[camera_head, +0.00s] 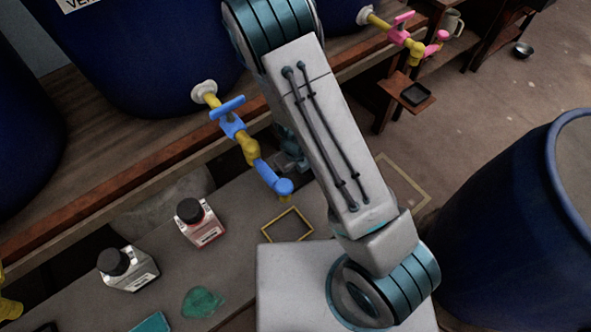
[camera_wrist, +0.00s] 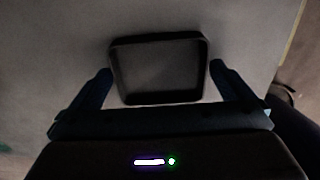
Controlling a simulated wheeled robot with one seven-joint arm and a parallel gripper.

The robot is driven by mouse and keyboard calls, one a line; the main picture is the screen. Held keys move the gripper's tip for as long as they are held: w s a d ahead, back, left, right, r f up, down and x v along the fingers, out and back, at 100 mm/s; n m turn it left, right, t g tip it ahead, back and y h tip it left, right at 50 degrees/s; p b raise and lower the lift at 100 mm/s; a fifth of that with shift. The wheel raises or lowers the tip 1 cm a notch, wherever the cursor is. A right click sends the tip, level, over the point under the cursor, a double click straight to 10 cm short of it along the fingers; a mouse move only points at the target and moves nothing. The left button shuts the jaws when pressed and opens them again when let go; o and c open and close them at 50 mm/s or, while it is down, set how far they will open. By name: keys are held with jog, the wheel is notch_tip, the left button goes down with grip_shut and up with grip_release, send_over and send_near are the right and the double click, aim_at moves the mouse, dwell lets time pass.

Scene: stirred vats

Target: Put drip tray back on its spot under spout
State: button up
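The drip tray (camera_wrist: 160,97), a dark, shallow, square tray with a raised rim, shows in the wrist view. My gripper (camera_wrist: 161,68) has a finger at each of its two opposite sides, and the fingertips appear to touch its walls. The tray looks empty. In the head view my gripper and this tray are hidden behind my arm. The blue-handled spout (camera_head: 283,187) hangs from a blue vat (camera_head: 150,60). A yellow square outline (camera_head: 288,225), empty in its visible part, lies on the grey surface below the spout.
Two black-capped bottles (camera_head: 200,222) (camera_head: 128,268) and a green patch (camera_head: 202,302) are left of the outline. A pink-handled spout (camera_head: 405,38) has another dark tray (camera_head: 415,94) below it. A large blue barrel (camera_head: 515,225) stands at the right.

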jog(key=shift+r, duration=0.1)
notch_tip(320, 180, up, 12)
jog(key=p, duration=0.6)
notch_tip(320, 180, up, 8)
jog(key=n+y, duration=0.2)
jog(key=n, duration=0.4)
send_over(295, 177)
jog(key=s, duration=0.1)
jog(key=s+d+r+n+t+h, duration=0.1)
jog(key=s+d+r+n, duration=0.4)
jog(key=r+n, duration=0.4)
jog(key=s+d+r+n+t, duration=0.1)
jog(key=s+d+r+n, duration=0.5)
jog(key=n, duration=0.8)
notch_tip(295, 177, up, 3)
jog(key=shift+d+r+h, duration=0.2)
jog(key=shift+d+h, duration=0.2)
jog(key=shift+d, duration=0.1)
